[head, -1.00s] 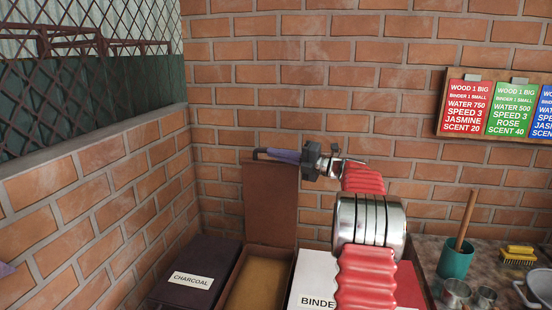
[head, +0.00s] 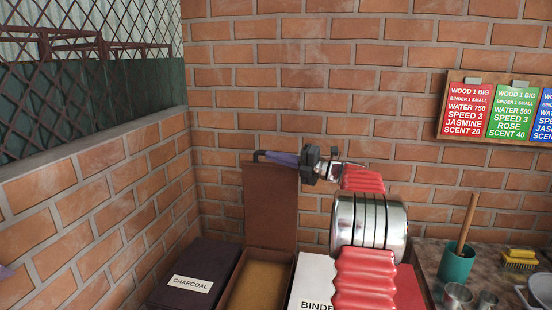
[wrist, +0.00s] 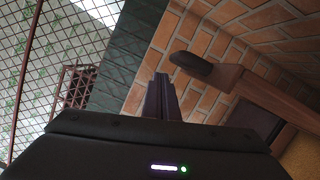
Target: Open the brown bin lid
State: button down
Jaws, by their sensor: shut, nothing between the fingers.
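The brown bin (head: 292,262) stands between the charcoal bin and the binder bin. Its lid (head: 270,208) stands upright at the back, near the brick wall, so the bin is open and its tan contents (head: 258,285) show. A dark handle (head: 256,153) sticks out at the lid's top edge, and it also shows in the wrist view (wrist: 190,68). My gripper (head: 275,156) is at the lid's top edge, in front of or beside it. In the wrist view its fingers (wrist: 160,95) are together and empty, left of the handle. I cannot tell whether they touch the lid.
The charcoal bin (head: 195,270) is closed on the left. The binder bin (head: 315,275) is on the right, partly hidden by my red arm. A teal cup (head: 455,263), a yellow brush (head: 519,258) and metal cups (head: 457,295) stand on the counter. Brick walls rise behind and left.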

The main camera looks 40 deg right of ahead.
jog(key=s+a+v, duration=0.1)
jog(key=a+v, duration=0.1)
jog(key=v, duration=0.8)
jog(key=shift+s+r, duration=0.2)
jog(key=shift+r, duration=0.55)
jog(key=shift+d, duration=0.15)
